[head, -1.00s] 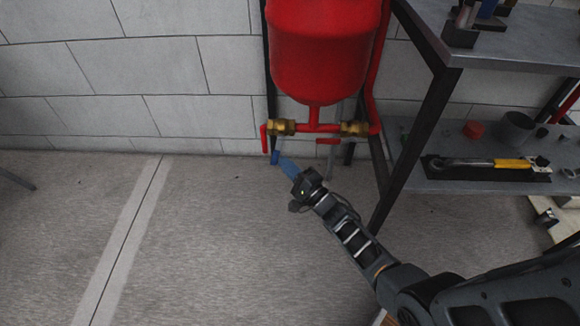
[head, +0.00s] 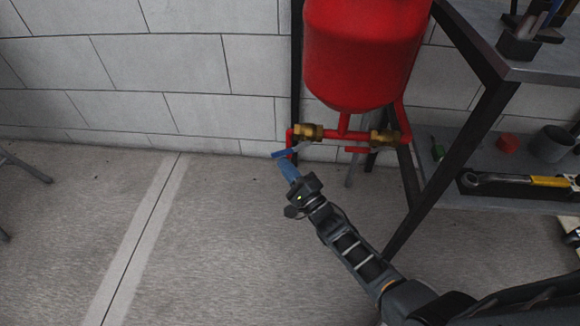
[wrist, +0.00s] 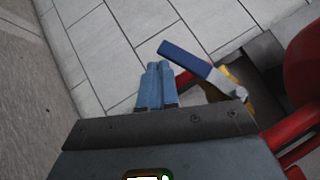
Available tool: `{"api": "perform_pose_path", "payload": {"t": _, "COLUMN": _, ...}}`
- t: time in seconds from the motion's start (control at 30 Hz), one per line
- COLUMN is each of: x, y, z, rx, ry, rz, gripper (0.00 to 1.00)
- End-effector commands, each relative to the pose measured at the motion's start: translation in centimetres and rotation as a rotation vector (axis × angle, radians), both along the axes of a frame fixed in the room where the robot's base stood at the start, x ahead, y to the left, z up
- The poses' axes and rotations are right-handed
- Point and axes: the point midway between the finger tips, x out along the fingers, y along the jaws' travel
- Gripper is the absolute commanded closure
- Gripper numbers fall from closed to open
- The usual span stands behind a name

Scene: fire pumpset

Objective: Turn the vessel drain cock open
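The red vessel (head: 360,55) hangs at the wall with a red pipe and two brass valves below it. The left brass valve (head: 308,132) has a lever with a blue grip (head: 281,154), which slants nearly sideways to the left. In the wrist view the blue grip (wrist: 186,56) and its bare metal arm run down right to the partly hidden brass body (wrist: 230,76). My gripper (head: 286,164) has its blue fingers together and empty. In the wrist view the fingertips (wrist: 158,66) are just beside the grip's free end; I cannot tell whether they touch.
The right brass valve (head: 384,138) has a red lever (head: 356,150). A dark-framed shelf unit (head: 440,185) with tools stands close on the right. The tiled wall (head: 180,60) is right behind the pipes.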

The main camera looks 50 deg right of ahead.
Motion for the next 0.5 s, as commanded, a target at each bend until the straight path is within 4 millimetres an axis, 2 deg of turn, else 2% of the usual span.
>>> {"api": "perform_pose_path", "payload": {"t": 0.5, "x": 1.8, "y": 1.4, "z": 2.6, "rx": -0.001, "ry": -0.001, "rz": 0.0, "gripper": 1.0}}
